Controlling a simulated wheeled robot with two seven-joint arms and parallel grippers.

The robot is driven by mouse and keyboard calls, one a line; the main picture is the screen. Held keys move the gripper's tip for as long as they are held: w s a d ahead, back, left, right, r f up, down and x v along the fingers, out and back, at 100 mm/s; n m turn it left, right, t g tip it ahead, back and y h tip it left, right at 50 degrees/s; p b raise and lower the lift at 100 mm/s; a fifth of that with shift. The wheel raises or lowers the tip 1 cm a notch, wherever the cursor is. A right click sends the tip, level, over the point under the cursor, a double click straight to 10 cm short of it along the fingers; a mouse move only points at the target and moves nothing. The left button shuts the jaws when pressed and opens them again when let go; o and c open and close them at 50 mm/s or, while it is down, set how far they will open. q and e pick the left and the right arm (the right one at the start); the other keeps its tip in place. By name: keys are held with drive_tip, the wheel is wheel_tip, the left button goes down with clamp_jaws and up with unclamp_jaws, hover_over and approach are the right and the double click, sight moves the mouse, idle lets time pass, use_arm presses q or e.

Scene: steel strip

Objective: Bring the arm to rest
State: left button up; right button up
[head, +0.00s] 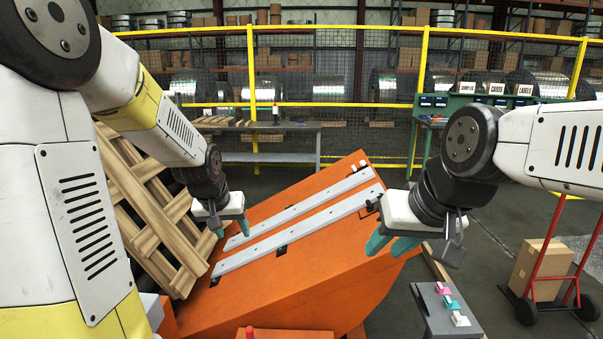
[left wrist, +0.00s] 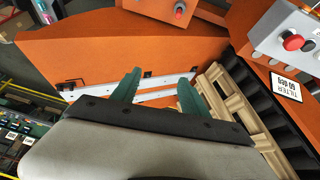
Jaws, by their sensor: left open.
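My left gripper (head: 232,225) is open and empty, above the left part of the tilted orange table. In the left wrist view, its two teal fingers (left wrist: 158,88) stand apart with nothing between them. My right gripper (head: 391,245) is at the right edge of the orange table. Its teal fingers point down and to the left, and their gap is unclear. No object shows in it. The orange tilter (head: 330,262) carries two pale metal strips (head: 300,232). It also shows in the left wrist view (left wrist: 90,45).
A wooden pallet (head: 140,200) leans at the tilter's left. A grey stand with coloured clips (head: 443,300) is at the lower right, near a red hand truck with a carton (head: 540,268). A control box with a red button (left wrist: 285,35) is close by. A yellow fence (head: 340,104) runs behind.

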use_arm(q)
drive_tip(key=s+d+r, duration=0.1)
drive_tip(key=s+r, duration=0.2)
drive_tip(key=s, duration=0.4)
drive_tip(key=s+d+r+h, duration=0.1)
drive_tip(key=s+r, duration=0.3)
drive_tip(key=s, duration=0.3)
drive_tip(key=s+d+r, duration=0.1)
drive_tip(key=s+r, duration=0.2)
drive_tip(key=s, duration=0.4)
drive_tip(key=shift+s+d+r+m+t, duration=0.2)
drive_tip(key=shift+s+r+m+t, duration=0.1)
drive_tip(key=shift+s+r+m, duration=0.1)
